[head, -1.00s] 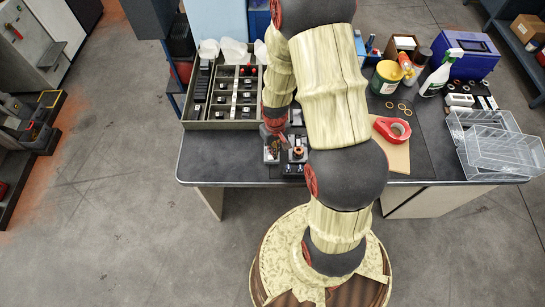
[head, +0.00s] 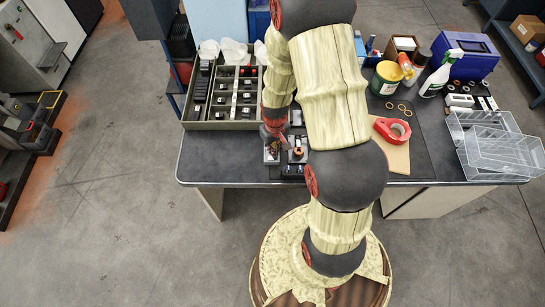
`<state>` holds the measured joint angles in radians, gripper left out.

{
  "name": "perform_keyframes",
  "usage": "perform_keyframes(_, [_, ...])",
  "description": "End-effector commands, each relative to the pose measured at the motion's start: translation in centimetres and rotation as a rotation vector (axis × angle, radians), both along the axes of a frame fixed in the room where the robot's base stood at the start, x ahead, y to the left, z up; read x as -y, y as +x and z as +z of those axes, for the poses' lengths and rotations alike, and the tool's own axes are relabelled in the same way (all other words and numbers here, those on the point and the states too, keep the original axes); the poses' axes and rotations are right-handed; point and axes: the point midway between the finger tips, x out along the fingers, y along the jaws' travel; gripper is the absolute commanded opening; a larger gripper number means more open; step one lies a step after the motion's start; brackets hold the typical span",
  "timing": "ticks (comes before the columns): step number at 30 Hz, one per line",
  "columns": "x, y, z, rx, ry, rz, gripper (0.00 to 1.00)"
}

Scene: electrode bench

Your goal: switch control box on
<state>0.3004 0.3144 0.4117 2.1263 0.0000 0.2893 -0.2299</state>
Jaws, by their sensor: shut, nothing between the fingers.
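My gripper (head: 277,139) points down over the front left of the bench, below my arm's dark red wrist. It is shut with nothing in it, and its fingertips are small in the view. Just right of it and nearer the front edge is a small dark unit (head: 293,168) with an orange-brown round part (head: 298,154) on top. A small grey open box (head: 271,155) with coppery bits stands left of that unit, close under the gripper. I cannot make out a switch or tell for sure which unit is the control box. My arm covers the middle of the bench.
A large compartment tray (head: 221,125) stands at the back left. The front left bench corner is clear.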

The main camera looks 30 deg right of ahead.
Motion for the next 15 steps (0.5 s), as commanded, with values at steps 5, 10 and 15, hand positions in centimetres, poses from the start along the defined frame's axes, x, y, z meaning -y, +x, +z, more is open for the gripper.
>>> perform_keyframes(5, [0.0,0.0,-0.04,0.0,0.0,0.0,0.0])
perform_keyframes(10, [0.0,0.0,-0.24,0.0,0.0,0.0,0.0])
perform_keyframes(15, [0.0,0.01,-0.48,0.0,0.0,0.0,0.0])
